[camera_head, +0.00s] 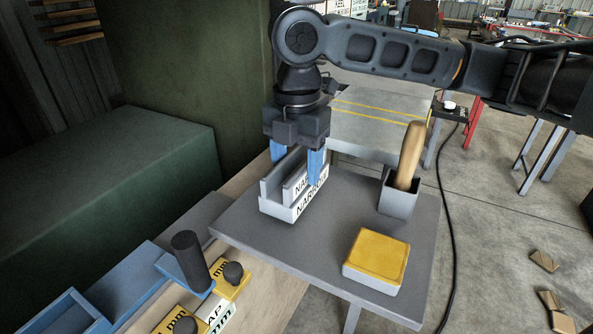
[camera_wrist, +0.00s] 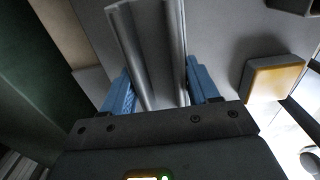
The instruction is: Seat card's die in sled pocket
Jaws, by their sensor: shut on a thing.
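My gripper (camera_head: 299,168) has blue fingers, one on each side of a grey slotted block (camera_head: 278,207) with a white front lettered "NAP…" and "NARRO…". It is shut on this block, whose long upright walls run between the fingers in the wrist view (camera_wrist: 180,45). The block is at the left part of a grey table; I cannot tell whether it touches the top. At lower left, a blue piece (camera_head: 185,276) carries a dark upright cylinder (camera_head: 190,252). I cannot make out which part is the sled pocket, and no separate card is clear.
A yellow-topped white block (camera_head: 376,260) and a grey holder (camera_head: 398,200) with a wooden handle (camera_head: 410,155) stand on the grey table (camera_head: 330,245). Yellow blocks with dark knobs (camera_head: 233,273) and a blue frame (camera_head: 70,313) lie at lower left. A green box (camera_head: 110,180) stands left.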

